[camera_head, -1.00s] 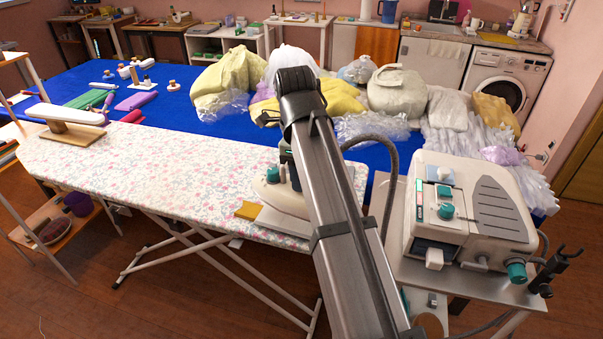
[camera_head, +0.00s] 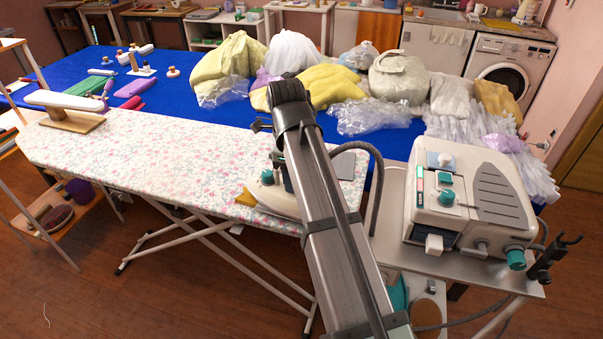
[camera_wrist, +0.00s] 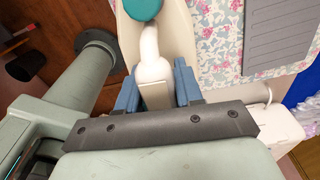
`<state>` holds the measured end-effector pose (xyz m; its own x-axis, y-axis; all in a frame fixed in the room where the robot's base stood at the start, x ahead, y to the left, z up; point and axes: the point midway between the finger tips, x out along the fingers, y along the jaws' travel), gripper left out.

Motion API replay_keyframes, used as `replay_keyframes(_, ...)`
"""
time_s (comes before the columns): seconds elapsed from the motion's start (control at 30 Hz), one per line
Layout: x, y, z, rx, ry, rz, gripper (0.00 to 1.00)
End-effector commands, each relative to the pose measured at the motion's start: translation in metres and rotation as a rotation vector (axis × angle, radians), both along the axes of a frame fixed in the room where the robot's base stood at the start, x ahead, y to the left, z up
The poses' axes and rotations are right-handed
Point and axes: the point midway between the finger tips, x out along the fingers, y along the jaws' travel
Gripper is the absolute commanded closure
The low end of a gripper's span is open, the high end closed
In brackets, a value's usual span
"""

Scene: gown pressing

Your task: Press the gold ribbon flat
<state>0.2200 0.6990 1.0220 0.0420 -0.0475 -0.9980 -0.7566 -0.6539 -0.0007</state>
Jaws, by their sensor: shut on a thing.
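A white iron (camera_head: 270,198) with a teal knob is near the front edge of the floral ironing board (camera_head: 170,160), at its right end. It also fills the upper middle of the wrist view (camera_wrist: 168,35). My gripper (camera_wrist: 156,92) has its blue fingers on both sides of the iron's white handle and is shut on it. A short gold strip (camera_head: 245,197), apparently the ribbon, lies at the board's front edge, just left of the iron. My arm hides the iron's right side and the gripper in the head view. I cannot tell whether the iron touches the strip.
A grey pad (camera_head: 348,166) lies on the board's right end. A white steam unit (camera_head: 470,195) stands on a stand at right, with a dark hose (camera_head: 377,190) beside my arm. A sleeve board (camera_head: 65,104) stands at the board's left end. The board's middle is clear.

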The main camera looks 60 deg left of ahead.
Motion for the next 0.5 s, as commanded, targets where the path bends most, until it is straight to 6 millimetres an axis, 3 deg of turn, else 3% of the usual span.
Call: replay_keyframes(0.5, -0.039, 0.045, 0.001, 0.0, 0.0, 0.001, 1.0)
